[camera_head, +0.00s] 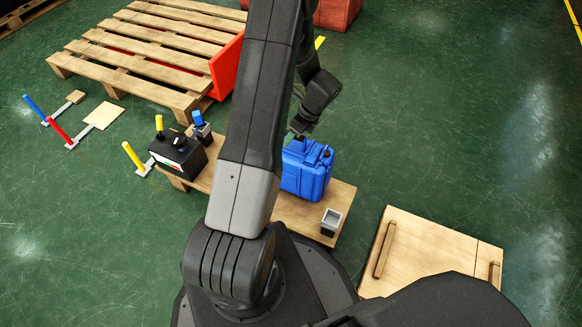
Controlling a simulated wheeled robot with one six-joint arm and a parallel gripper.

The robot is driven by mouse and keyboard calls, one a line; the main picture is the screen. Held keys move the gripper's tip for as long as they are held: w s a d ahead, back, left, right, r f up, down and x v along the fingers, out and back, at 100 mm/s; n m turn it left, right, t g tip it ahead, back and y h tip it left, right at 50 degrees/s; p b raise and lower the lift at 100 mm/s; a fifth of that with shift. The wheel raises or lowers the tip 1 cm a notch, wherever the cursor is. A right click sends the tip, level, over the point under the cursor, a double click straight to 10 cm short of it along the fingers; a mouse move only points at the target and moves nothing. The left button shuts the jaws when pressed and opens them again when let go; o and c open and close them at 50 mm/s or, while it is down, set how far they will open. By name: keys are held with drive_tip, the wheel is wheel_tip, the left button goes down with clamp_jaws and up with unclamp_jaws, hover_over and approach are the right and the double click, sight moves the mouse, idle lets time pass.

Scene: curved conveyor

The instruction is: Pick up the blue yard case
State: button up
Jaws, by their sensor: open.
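The blue yard case (304,172) stands upright on a low wooden bench (337,198), right of my arm's large link. Its left side is partly hidden behind my arm. My gripper (298,137) is above the top of the case, near its handle. The gripper is open, but its fingers are small and dark here. I cannot tell whether they touch the handle.
A black box with a yellow knob (178,155) stands on the bench's left part. A small grey open container (331,221) sits at its right front. A wooden pallet (150,50) lies behind. A wooden board with handles (425,250) lies at right. Green floor at right is clear.

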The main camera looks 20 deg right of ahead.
drive_tip(key=shift+x, duration=1.2)
drive_tip(key=shift+r, duration=0.1)
clamp_jaws()
